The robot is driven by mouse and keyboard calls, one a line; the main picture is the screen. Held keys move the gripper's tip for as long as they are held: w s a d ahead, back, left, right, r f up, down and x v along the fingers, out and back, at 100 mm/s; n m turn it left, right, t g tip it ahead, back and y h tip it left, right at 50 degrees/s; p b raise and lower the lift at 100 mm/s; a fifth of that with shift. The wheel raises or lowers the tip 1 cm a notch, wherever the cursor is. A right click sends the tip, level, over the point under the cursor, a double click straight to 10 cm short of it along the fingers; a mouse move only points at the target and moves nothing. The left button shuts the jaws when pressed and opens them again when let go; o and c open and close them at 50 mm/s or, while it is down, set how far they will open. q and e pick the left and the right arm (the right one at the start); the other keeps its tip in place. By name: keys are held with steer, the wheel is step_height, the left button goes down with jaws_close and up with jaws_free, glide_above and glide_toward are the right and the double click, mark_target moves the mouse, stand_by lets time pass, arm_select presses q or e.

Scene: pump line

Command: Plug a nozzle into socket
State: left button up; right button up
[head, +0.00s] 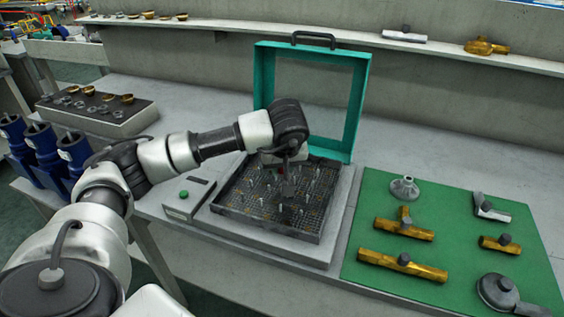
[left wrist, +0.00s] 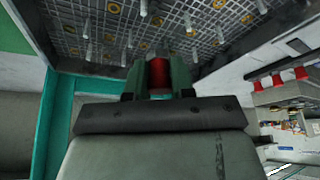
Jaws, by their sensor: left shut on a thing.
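My left gripper (head: 284,172) is over the back part of the dark grid tray (head: 232,205). In the left wrist view, its fingers (left wrist: 159,80) are shut on a red nozzle (left wrist: 159,71). The nozzle's far end is hard to make out, so I cannot tell whether it touches a socket. The grid (left wrist: 205,52) shows several upright metal pins and yellow-ringed sockets (left wrist: 157,21). My arm hides part of the tray's back in the head view. My right gripper is not in view.
A teal frame lid (head: 357,110) stands open behind the tray. A small box with a green button (head: 184,194) is at its left. A green mat (head: 365,225) with brass and grey fittings lies at the right. Blue pumps (head: 74,148) stand at the left.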

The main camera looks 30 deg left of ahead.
mark_target(282, 177)
arm_select(q)
steer(key=shift+f+b, duration=1.2)
steer(key=shift+f, duration=0.85)
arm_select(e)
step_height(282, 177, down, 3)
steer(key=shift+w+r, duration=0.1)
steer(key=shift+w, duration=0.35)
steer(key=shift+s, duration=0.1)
arm_select(q)
steer(key=shift+f, duration=0.1)
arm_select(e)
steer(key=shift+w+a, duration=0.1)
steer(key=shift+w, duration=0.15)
arm_select(q)
steer(key=shift+f, duration=0.1)
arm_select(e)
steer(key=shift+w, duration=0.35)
arm_select(q)
steer(key=shift+f+b, duration=0.15)
steer(key=shift+b, duration=0.2)
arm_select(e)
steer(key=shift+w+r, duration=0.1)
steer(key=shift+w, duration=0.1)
